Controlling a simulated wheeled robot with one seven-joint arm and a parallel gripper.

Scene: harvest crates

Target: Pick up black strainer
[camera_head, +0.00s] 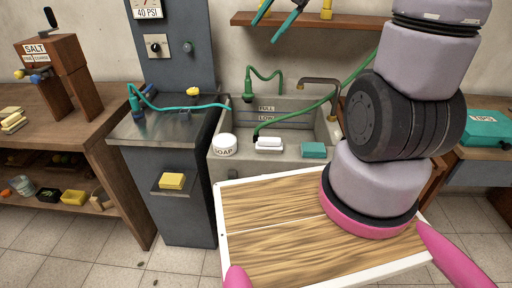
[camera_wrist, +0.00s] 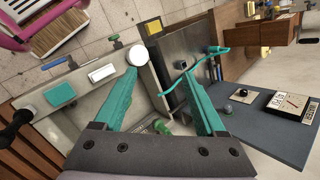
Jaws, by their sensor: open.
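My gripper (camera_head: 264,31) shows at the top of the head view, in front of the wall shelf and above the sink area. In the wrist view my gripper (camera_wrist: 160,73) has its two teal fingers spread wide, with nothing held between them. I cannot make out a black strainer for sure in either view. The grey sink (camera_head: 292,108) lies below the gripper, and part of its basin is hidden by its front wall and by my arm.
A white soap tub (camera_head: 224,145), a white block (camera_head: 268,144) and a teal block (camera_head: 314,150) stand along the sink's front rim. A green hose (camera_head: 288,119) runs over the basin. A grey panel (camera_head: 178,45) rises left of the sink. The wall shelf (camera_head: 340,20) is above.

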